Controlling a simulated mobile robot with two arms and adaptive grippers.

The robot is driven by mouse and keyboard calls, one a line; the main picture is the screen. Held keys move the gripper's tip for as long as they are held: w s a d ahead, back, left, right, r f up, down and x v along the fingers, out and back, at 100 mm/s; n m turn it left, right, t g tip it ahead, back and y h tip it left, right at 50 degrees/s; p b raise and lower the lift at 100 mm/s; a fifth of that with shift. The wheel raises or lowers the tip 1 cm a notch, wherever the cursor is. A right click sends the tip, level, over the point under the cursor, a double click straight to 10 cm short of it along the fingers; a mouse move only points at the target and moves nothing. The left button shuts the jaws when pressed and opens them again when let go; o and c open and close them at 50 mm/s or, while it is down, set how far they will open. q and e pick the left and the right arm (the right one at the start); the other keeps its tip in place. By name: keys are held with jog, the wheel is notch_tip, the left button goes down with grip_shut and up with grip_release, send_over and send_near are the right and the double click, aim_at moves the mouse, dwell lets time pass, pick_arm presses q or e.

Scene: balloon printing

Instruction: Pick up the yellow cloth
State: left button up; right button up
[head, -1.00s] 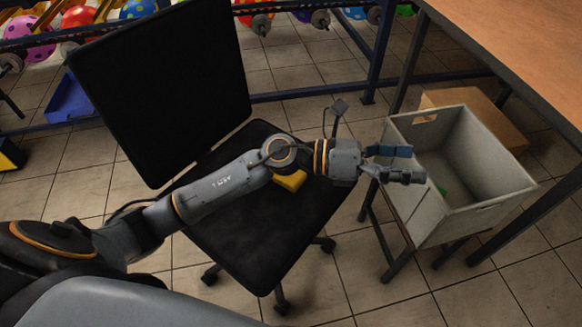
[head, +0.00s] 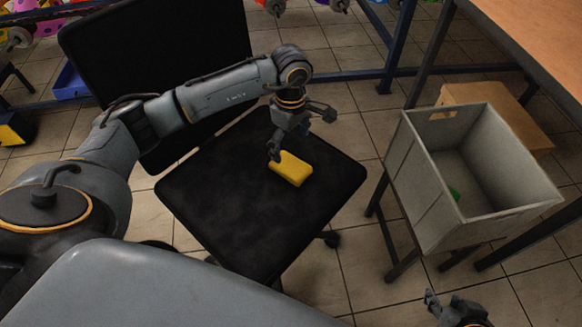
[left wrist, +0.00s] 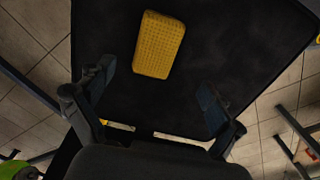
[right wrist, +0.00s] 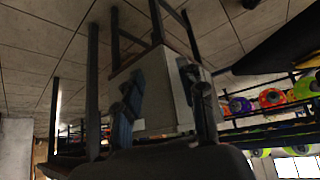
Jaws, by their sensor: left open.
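The yellow cloth (head: 291,168) looks like a small folded block and lies on the black seat of the chair (head: 235,205). It also shows whole in the left wrist view (left wrist: 160,44), ahead of the fingers and near the top of the picture. My left gripper (head: 302,136) points down just above and behind the cloth in the head view. Its fingers (left wrist: 156,82) are spread and hold nothing. My right gripper (head: 450,306) is at the bottom edge of the head view, away from the chair. In the right wrist view its fingers (right wrist: 164,98) are apart and empty.
The chair's backrest (head: 160,60) rises behind the seat.

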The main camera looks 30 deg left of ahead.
pick_arm(q)
send_over(292, 166)
notch_tip(292, 166, down, 4)
jog(key=shift+s+f+b, duration=0.1)
jog(key=shift+s+b, duration=0.05)
jog(key=shift+b, duration=0.2)
jog(key=f, duration=0.1)
jog(key=f+b, duration=0.1)
jog(key=f, duration=0.2)
jog(key=shift+w+f, duration=0.15)
jog(key=shift+w, duration=0.1)
jog(key=shift+f, duration=0.1)
pick_arm(e)
jog(key=w+a+r+t+y, duration=0.1)
jog(key=w+a+r+t, duration=0.2)
jog(key=w+r+t, duration=0.3)
jog(key=shift+w+r+y, duration=0.3)
jog(key=shift+w+r, duration=0.45)
jog(key=shift+w, duration=0.3)
pick_arm(q)
jog(key=shift+c, duration=0.3)
pick_arm(e)
jog(key=shift+a, duration=0.1)
pick_arm(q)
jog(key=c, duration=1.1)
